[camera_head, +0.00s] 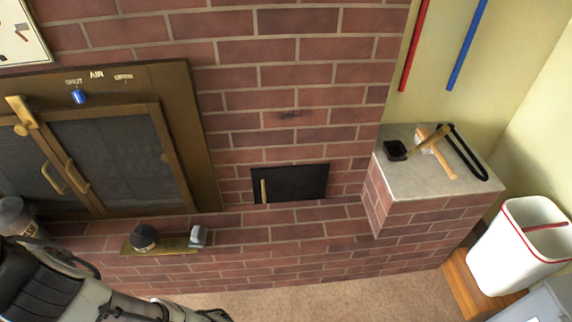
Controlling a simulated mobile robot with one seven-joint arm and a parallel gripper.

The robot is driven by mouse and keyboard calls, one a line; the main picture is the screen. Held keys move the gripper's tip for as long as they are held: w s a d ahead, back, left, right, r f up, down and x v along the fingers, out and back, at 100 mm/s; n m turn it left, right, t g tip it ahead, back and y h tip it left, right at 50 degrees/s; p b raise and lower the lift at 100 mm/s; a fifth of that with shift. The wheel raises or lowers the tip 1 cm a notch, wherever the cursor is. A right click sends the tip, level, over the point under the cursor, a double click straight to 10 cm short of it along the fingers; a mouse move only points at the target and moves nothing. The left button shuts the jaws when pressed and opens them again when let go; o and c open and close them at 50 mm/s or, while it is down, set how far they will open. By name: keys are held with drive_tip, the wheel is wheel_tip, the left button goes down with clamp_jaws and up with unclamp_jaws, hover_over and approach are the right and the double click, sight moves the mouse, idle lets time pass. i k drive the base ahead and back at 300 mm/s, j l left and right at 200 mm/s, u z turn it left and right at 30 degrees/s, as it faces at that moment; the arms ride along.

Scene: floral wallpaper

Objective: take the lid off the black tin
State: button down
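A small dark round container (145,237) with a pale marking on its front stands on a brass tray on the brick hearth ledge, left of centre. It looks like the black tin, but its lid cannot be told apart from its body at this size. My arm (60,280) crosses the lower left corner, in front of and below the ledge. Its end runs to the bottom edge, and no gripper fingers show. Nothing of mine visibly touches the tin.
The brass tray (175,244) also holds a small grey object (198,236). A grey cylinder (15,216) stands at the far left, near my arm. Brass-framed fireplace doors (110,150) rise behind. A raised stone-topped ledge (400,182) and a white bin (515,250) stand right.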

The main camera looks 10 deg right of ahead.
sight(143, 235)
drive_tip(key=u, duration=1)
